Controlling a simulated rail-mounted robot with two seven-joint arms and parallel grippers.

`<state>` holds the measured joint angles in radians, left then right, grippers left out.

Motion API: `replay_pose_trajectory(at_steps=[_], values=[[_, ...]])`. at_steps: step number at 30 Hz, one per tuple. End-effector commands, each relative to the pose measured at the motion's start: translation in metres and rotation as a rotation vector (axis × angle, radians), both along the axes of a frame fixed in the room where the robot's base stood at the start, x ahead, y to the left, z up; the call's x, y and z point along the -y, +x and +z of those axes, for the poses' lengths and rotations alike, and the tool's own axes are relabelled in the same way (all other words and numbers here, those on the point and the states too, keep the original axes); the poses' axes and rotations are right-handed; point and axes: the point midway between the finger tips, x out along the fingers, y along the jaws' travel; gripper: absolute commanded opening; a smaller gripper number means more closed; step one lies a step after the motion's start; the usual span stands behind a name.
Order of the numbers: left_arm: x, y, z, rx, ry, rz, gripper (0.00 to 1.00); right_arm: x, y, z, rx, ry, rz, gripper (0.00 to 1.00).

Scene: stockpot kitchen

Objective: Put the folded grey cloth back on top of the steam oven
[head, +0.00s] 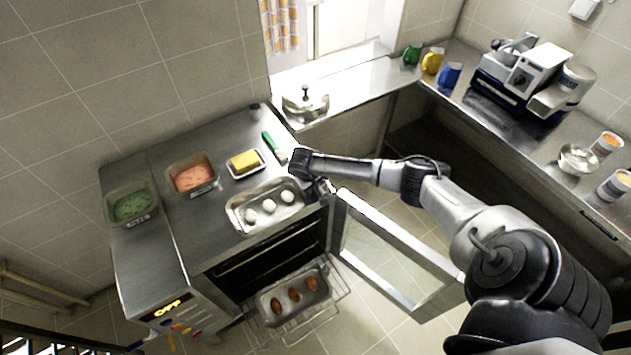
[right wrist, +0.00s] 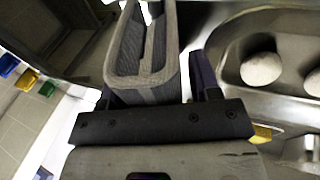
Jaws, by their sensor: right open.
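The steam oven's steel top (head: 225,145) fills the left middle of the head view. My right gripper (head: 305,168) is at the oven's right edge, beside the egg tray. In the right wrist view, the folded grey cloth (right wrist: 142,80) shows close up as a U-shaped fold directly in front of my right gripper (right wrist: 160,100). One dark finger is to the right of the cloth; the other is mostly hidden. The jaws are open, and I cannot tell whether they touch the cloth. I cannot make out the cloth in the head view. My left gripper is not in view.
An egg tray (head: 262,226), butter dish (head: 258,173), red tub (head: 192,188), green tub (head: 130,207) and green-handled tool (head: 269,142) occupy the oven top. The oven door (head: 352,213) stands open. A rack with a tray (head: 266,312) sticks out below. Bare steel lies left of the egg tray.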

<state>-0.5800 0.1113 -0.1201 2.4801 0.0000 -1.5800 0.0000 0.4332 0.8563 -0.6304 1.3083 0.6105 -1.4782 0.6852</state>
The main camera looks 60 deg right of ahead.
Motion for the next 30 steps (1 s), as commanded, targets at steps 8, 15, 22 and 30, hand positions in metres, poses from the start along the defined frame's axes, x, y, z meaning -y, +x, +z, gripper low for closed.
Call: replay_pose_trajectory(at_steps=[8, 15, 22, 30], values=[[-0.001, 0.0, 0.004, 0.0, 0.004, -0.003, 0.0, -0.011, 0.002, 0.033, 0.004, -0.001, 0.001, 0.57], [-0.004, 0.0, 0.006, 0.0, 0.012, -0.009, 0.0, -0.028, 0.005, 0.075, 0.004, 0.001, 0.0, 0.57], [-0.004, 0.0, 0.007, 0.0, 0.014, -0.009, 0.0, -0.038, 0.006, 0.102, 0.002, 0.001, 0.001, 0.57], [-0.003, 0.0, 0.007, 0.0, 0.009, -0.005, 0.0, -0.085, -0.007, 0.085, -0.01, 0.043, 0.117, 0.57]])
